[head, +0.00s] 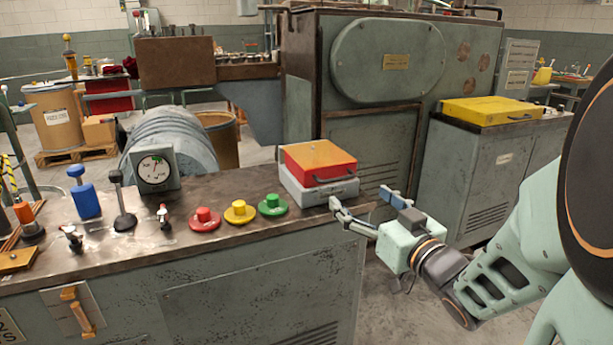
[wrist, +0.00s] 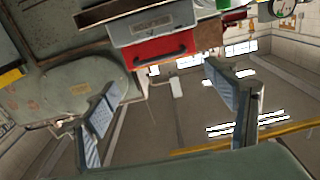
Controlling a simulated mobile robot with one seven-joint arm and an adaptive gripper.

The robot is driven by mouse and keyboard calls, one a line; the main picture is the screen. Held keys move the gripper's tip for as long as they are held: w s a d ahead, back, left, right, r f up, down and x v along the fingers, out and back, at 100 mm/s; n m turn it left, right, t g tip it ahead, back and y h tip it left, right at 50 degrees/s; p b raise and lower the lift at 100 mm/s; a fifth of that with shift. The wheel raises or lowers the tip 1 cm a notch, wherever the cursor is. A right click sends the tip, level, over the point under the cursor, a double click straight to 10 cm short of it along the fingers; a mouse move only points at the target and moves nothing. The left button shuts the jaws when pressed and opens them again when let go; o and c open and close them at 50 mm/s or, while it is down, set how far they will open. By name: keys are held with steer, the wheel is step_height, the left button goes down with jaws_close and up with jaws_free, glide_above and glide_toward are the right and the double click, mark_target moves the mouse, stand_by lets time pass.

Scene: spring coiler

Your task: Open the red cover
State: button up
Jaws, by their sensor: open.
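The red cover (head: 318,157) sits shut on a grey box (head: 320,190) at the right end of the control bench. A dark handle (head: 333,176) runs along its front face. In the wrist view, which looks turned over, the red cover (wrist: 160,48) and its handle (wrist: 166,58) show near the top, beyond the fingers. My gripper (head: 360,197) is open and empty, just right of and in front of the box, about level with its lower part. The gripper also shows in the wrist view (wrist: 160,82), its two fingers wide apart. Neither finger visibly touches the cover.
Red (head: 205,218), yellow (head: 239,211) and green (head: 272,205) buttons stand left of the box. A gauge (head: 154,168) and levers are farther left. A yellow cover (head: 490,110) lies on a cabinet at right. Open floor lies between bench and cabinet.

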mark_target(339, 180)
steer(key=p+x, duration=0.1)
steer(key=p, duration=0.2)
steer(key=p+x, duration=0.1)
steer(key=p, duration=0.3)
steer(key=shift+w+a+r, duration=0.1)
steer(key=shift+r, duration=0.15)
steer(key=shift+f+b+x, duration=0.15)
steer(key=shift+b+x, duration=0.1)
steer(key=shift+x, duration=1.8)
steer(key=shift+f+b+x, duration=0.15)
steer(key=shift+b+x, duration=0.1)
steer(key=shift+x, duration=1.8)
steer(key=shift+c, duration=0.7)
steer(key=c, duration=1.2)
steer(key=shift+c, duration=0.2)
